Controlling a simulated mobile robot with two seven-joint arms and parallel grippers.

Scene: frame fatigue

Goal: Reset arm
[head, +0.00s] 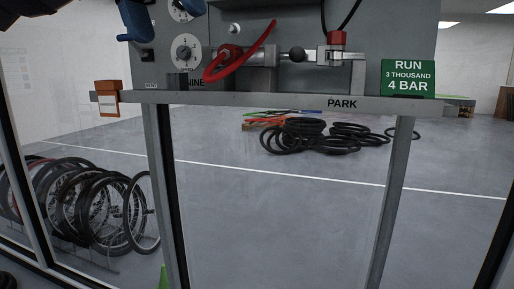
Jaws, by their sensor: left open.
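A grey test rig panel (245,12) stands in front of me in the head view. A red curved piece (248,47), like a hose or lever, bends across it. A metal bar with a black ball (297,55) runs right to a red-topped block (337,38). I cannot tell which part is the reset arm. A grey rail (270,98) below bears the word PARK (342,103). My left gripper (163,22), with dark blue fingers, is open and empty at the top left, in front of the panel by the dials. It is partly cut off. My right gripper is out of view.
A green sign (408,78) reads RUN 3 THOUSAND 4 BAR. An orange box (108,98) sits at the rail's left end. Grey posts (388,200) stand below the rail. Wheels (90,210) stand at left; black tyres (310,135) lie on the floor behind.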

